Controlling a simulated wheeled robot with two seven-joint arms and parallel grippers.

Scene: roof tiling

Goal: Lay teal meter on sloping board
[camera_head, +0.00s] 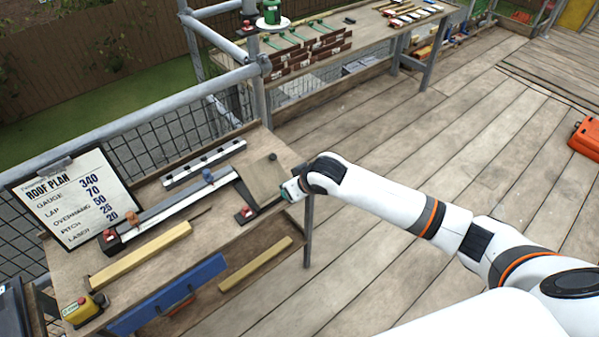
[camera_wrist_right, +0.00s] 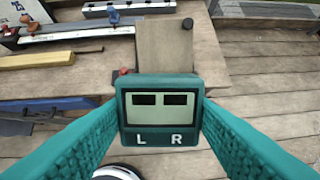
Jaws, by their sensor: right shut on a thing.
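The teal meter (camera_wrist_right: 161,122) sits between the two fingers of my right gripper (camera_wrist_right: 160,108). It has two dark display windows and the letters L and R. My right gripper (camera_head: 290,190) is shut on it at the right edge of the bench in the head view, where the meter is mostly hidden. The sloping board (camera_wrist_right: 165,45), a plain brown panel with a dark round knob, lies just beyond the meter in the wrist view. The board (camera_head: 262,176) also shows left of the gripper in the head view. Whether meter and board touch is unclear. My left gripper is not in view.
The bench holds a roof plan board (camera_head: 75,200), a long metal rail (camera_head: 175,205), a yellow wood strip (camera_head: 140,254) and a blue bar (camera_head: 167,295). A second bench (camera_head: 365,30) with stacked tiles stands behind. Wooden decking to the right is largely clear.

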